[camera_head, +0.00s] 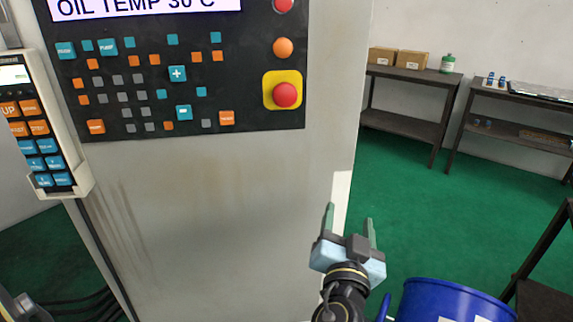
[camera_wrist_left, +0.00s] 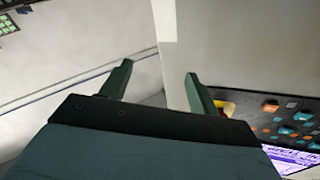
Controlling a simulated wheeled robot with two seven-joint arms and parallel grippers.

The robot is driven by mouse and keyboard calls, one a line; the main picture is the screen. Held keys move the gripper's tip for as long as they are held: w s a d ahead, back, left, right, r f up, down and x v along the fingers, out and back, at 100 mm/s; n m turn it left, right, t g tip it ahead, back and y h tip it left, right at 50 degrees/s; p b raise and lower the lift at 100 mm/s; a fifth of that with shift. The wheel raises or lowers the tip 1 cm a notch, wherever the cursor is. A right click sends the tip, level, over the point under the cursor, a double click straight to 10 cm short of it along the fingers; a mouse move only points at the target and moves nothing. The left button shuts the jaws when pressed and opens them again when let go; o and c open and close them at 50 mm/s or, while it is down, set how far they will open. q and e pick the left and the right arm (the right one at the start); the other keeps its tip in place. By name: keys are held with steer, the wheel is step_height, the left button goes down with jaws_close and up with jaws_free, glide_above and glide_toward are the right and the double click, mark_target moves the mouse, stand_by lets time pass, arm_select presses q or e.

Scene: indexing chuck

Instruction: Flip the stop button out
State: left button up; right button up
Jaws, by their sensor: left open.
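The stop button (camera_head: 286,95) is a red mushroom head on a yellow square plate (camera_head: 270,80) at the lower right of the black control panel (camera_head: 250,60). My left gripper (camera_head: 349,222) is open and empty, below and to the right of the button and apart from it, near the cabinet's right edge. In the left wrist view its two green fingers (camera_wrist_left: 158,80) stand apart with nothing between them. Part of the yellow plate (camera_wrist_left: 229,104) shows there just beyond the right finger, which hides some of it. My right gripper is not in view.
An orange button (camera_head: 283,48) and a red one (camera_head: 283,5) sit above the stop button. A handheld keypad (camera_head: 40,140) hangs at the left. A blue barrel (camera_head: 445,300) stands at the lower right. Shelves (camera_head: 415,75) line the back wall. Air before the panel is clear.

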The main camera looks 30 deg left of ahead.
mark_target(285, 98)
arm_select(q)
steer(key=s+a+r+n+y, duration=0.3)
steer(key=s+r+n+y, duration=0.1)
steer(key=r, duration=0.4)
steer(key=s+a+r+n+y, duration=0.3)
steer(key=s+r+n+y, duration=0.1)
steer(key=r, duration=0.4)
steer(key=p+x, duration=0.1)
steer(key=x, duration=0.3)
steer(key=p+x, duration=0.2)
steer(key=x, duration=0.1)
steer(key=p+x, duration=0.1)
steer(key=x, duration=0.3)
steer(key=shift+w+a+f+p, duration=0.2)
steer(key=shift+a+f+p, duration=0.05)
steer(key=shift+a+p, duration=0.2)
steer(key=shift+w+a+r, duration=0.15)
steer(key=shift+w+a, duration=0.25)
steer(key=shift+w, duration=0.05)
